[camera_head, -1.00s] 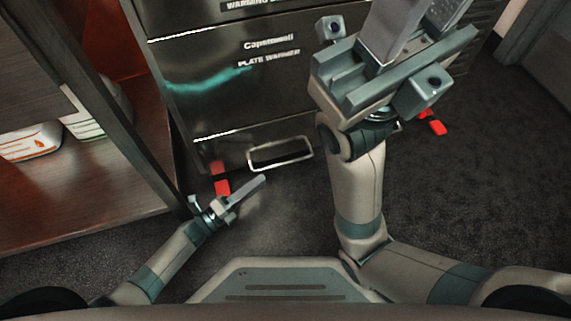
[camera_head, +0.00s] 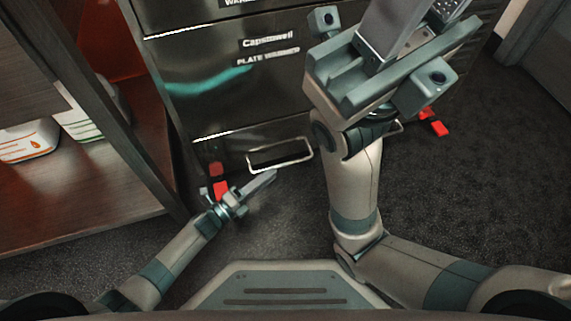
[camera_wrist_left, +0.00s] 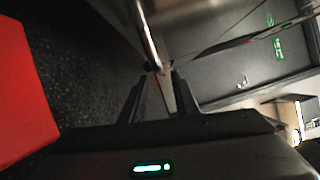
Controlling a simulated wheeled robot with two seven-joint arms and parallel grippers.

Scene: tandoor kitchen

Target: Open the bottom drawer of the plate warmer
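The plate warmer (camera_head: 190,95) is a dark glossy steel cabinet at the top centre of the head view. Its bottom drawer (camera_head: 222,150) looks shut and has a rectangular metal bar handle (camera_head: 281,165). My left gripper (camera_head: 262,184) is low in front of the drawer, just below and left of the handle, apparently not gripping it. In the left wrist view its two fingers (camera_wrist_left: 158,88) are apart, with a metal bar (camera_wrist_left: 148,45) just beyond the tips. My right gripper (camera_head: 420,22) is raised on the right, fingers seemingly apart, tips out of frame. It hides part of the cabinet.
Red feet (camera_head: 219,188) show at the cabinet's base, another (camera_head: 433,122) on the right. A wooden shelf unit (camera_head: 75,185) with white containers (camera_head: 28,143) stands close on the left. Dark floor (camera_head: 470,200) is free on the right.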

